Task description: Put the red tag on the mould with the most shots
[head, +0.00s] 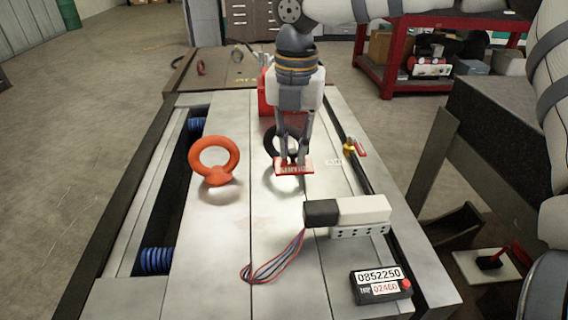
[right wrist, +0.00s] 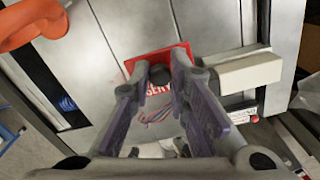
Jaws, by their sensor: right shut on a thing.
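My right gripper (head: 293,160) is shut on the red tag (head: 294,168), which has pale lettering. It holds the tag over the near mould (head: 225,225), just in front of a black lifting ring (head: 269,142). I cannot tell whether the tag touches the steel. In the right wrist view the tag (right wrist: 137,64) shows at the fingertips (right wrist: 158,76), partly hidden by a dark round part. A black counter (head: 381,288) on the near mould reads 0852250, with 02460 in red below. A second mould (head: 190,84) stands behind; no readable counter shows on it. My left gripper is not in view.
An orange lifting ring (head: 214,160) stands left of the tag. A white and black connector block (head: 350,211) with loose wires (head: 272,262) lies in front. A red block (head: 267,93) stands behind the gripper. A red shelf cart (head: 387,60) stands at the back right.

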